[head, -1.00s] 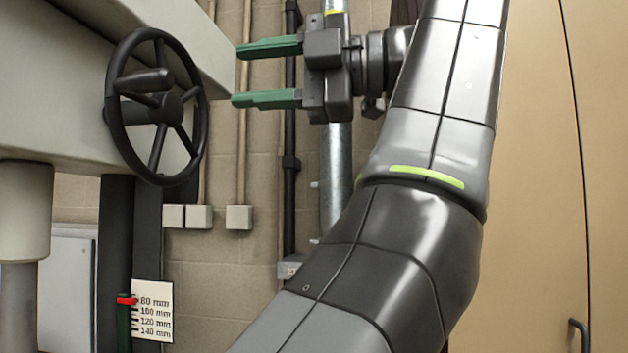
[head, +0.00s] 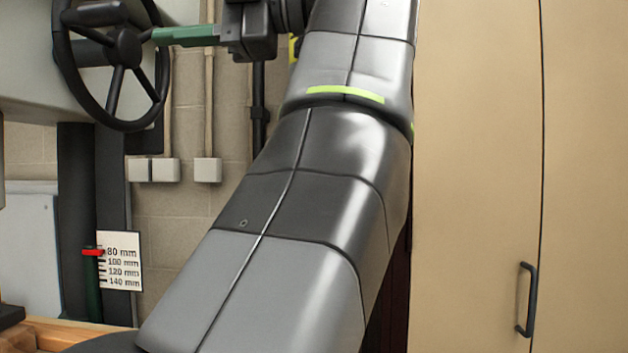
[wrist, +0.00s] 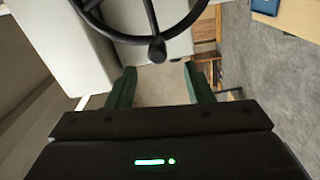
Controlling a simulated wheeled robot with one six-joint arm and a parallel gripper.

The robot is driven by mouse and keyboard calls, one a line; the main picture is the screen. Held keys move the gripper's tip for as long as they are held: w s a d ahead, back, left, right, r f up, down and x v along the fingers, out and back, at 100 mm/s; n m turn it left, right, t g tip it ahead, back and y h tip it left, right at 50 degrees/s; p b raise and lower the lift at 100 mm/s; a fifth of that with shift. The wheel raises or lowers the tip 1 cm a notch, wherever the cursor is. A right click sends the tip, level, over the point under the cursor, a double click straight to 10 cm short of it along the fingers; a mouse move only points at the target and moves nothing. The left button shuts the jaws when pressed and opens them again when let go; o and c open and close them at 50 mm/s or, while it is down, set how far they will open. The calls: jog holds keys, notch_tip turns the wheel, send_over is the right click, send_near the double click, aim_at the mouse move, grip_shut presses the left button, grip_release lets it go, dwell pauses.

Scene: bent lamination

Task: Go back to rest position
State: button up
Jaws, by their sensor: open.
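My gripper is open and empty. In the wrist view its two green fingers stand apart (wrist: 159,70), with nothing between them. In the head view only one green finger (head: 185,36) and part of the gripper body show at the top edge; the other finger is out of frame. The black handwheel (head: 125,47) on the pale machine is at the upper left. That finger overlaps the wheel's right rim in the picture; I cannot tell the depth between them. In the wrist view the wheel (wrist: 157,48) lies beyond the fingertips, with no visible grip on it.
A scale card (head: 120,262) with a red pointer (head: 92,252) near 80 mm is at lower left. A tan cabinet (head: 470,180) with a black handle (head: 527,300) fills the right. Grey floor (wrist: 270,95) shows in the wrist view.

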aim_at(124, 14)
jog(key=shift+w+a, duration=0.1)
jog(key=shift+a, duration=1.4)
jog(key=shift+d, duration=0.15)
jog(key=shift+d, duration=3.5)
jog(key=shift+a+b, duration=0.3)
jog(key=shift+a, duration=5.05)
jog(key=shift+w+a, duration=0.2)
jog(key=shift+a, duration=1.3)
jog(key=shift+r, duration=0.2)
jog(key=shift+w, duration=0.1)
